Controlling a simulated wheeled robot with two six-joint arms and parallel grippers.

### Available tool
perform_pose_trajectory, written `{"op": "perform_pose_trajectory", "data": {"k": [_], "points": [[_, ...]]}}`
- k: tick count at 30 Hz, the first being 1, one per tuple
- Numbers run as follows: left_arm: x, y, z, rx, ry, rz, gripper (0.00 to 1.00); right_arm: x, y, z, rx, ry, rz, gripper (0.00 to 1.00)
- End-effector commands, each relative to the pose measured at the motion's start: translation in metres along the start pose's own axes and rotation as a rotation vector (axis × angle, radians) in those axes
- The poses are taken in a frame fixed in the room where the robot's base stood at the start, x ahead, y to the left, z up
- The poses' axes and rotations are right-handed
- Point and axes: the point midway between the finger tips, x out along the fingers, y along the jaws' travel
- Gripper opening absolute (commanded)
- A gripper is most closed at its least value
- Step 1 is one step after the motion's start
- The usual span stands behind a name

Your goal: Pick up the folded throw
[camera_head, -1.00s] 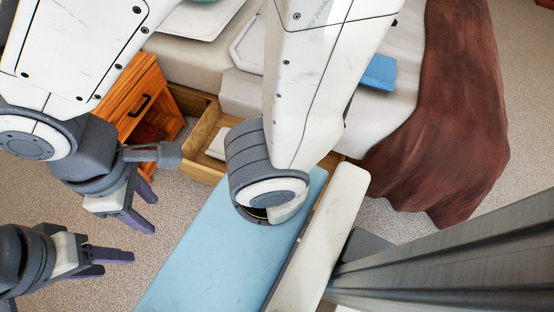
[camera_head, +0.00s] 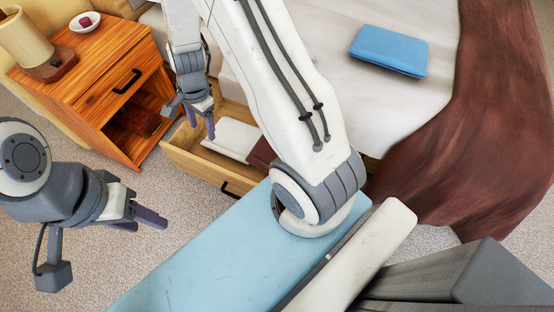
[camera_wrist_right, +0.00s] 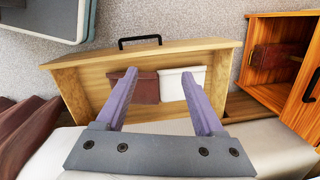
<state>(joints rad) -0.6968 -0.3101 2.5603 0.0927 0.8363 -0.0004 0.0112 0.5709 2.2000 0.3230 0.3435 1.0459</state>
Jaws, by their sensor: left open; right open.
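A dark red folded piece (camera_head: 262,153) lies in the open drawer beside a white folded piece (camera_head: 232,137); I cannot tell for sure which piece is the throw. In the right wrist view the dark red piece (camera_wrist_right: 147,90) and white piece (camera_wrist_right: 181,84) lie side by side. A flat blue folded piece (camera_head: 389,50) lies on the bed. My right gripper (camera_head: 201,128) is open and empty above the drawer's left end; its open fingers also show in the right wrist view (camera_wrist_right: 159,75). My left gripper (camera_head: 143,220) is open and empty, low over the carpet at left.
The wooden drawer (camera_head: 190,163) sticks out from under the bed (camera_head: 400,105). A nightstand (camera_head: 98,82) with a lamp (camera_head: 25,40) and small dish (camera_head: 84,22) stands left of it. A brown blanket (camera_head: 450,160) hangs off the bed's side.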

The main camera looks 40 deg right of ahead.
Motion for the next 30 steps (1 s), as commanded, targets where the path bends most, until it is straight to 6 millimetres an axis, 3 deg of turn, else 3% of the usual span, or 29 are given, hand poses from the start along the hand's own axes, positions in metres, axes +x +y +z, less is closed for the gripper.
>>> {"op": "perform_pose_trajectory", "data": {"k": [1,3,6,10,12,16,20,30], "points": [[0.041,-0.003,0.002,0.000,0.000,0.000,0.50,0.069,0.007,-0.039,0.210,0.009,0.011,0.70],[0.065,-0.005,0.003,0.000,0.000,0.000,0.50,0.126,0.017,-0.083,0.480,0.029,0.007,0.70],[0.094,-0.007,0.005,0.000,0.000,0.000,0.50,0.198,0.041,-0.136,0.825,0.058,0.002,0.70],[0.120,-0.009,0.006,0.000,0.000,0.000,0.50,0.266,0.077,-0.182,1.164,0.093,-0.004,0.70],[0.128,-0.009,0.007,0.000,0.000,0.000,0.50,0.289,0.091,-0.197,1.284,0.108,-0.008,0.70],[0.135,-0.010,0.007,0.000,0.000,0.000,0.50,0.310,0.107,-0.209,1.404,0.124,-0.013,0.70],[0.142,-0.010,0.007,0.000,0.001,0.000,0.50,0.321,0.111,-0.212,1.429,0.127,-0.015,0.70],[0.184,-0.013,0.010,0.000,0.000,0.000,0.50,0.361,0.113,-0.215,1.423,0.126,-0.014,0.70]]}}
